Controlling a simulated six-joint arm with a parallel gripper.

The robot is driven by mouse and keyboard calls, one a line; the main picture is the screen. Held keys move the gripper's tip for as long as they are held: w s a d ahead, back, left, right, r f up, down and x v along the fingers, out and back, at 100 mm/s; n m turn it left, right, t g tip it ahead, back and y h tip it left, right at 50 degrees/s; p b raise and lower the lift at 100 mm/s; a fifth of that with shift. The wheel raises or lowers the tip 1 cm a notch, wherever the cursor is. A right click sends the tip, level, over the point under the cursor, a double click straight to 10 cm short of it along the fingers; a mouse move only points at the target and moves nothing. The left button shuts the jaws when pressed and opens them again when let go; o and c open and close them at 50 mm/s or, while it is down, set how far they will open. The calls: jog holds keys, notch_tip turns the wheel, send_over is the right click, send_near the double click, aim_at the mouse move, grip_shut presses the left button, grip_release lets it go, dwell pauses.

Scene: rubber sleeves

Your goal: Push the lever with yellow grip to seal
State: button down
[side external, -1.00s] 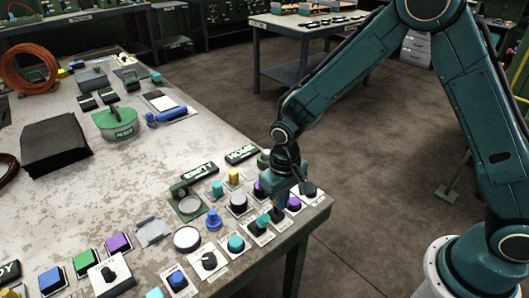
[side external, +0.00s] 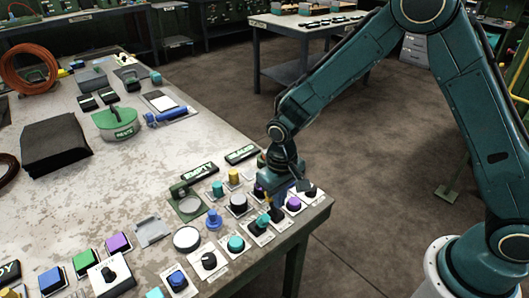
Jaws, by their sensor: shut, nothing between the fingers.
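A small upright piece with a yellow top (side external: 233,175) stands near the right part of the table, behind the front row of controls. It is the only clear yellow-topped control near my gripper; I cannot tell whether it is the lever. My gripper (side external: 281,197) points down over the controls at the table's right corner, to the right of the yellow piece and apart from it. It is shut and holds nothing. My wrist hides some of the controls behind it, and the fingertips are small and dark among the knobs.
A teal button (side external: 236,243), a purple button (side external: 293,204), a black knob (side external: 208,261) and a white disc (side external: 186,239) crowd the front edge. Two dark signs (side external: 199,172) lie behind. A green container (side external: 115,122) and black block (side external: 56,146) stand farther left. The table's middle is clear.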

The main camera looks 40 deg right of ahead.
jog(key=shift+s, duration=0.5)
jog(key=shift+r, duration=0.15)
notch_tip(320, 180, up, 8)
dwell(1.5)
jog(key=s+d+r+t, duration=0.1)
jog(key=s+d+r, duration=0.3)
jog(key=r, duration=0.2)
jog(key=s+d+r+t, duration=0.2)
jog(key=s+d+r, duration=0.15)
jog(key=r, duration=0.35)
jog(key=s+d+r+t, duration=0.1)
jog(key=s+d+r, duration=0.1)
jog(key=s, duration=0.5)
jog(key=s+d+r+t, duration=0.1)
jog(key=s+d+r, duration=0.1)
jog(key=s, duration=0.5)
jog(key=shift+d+t, duration=0.3)
jog(key=shift+d, duration=0.1)
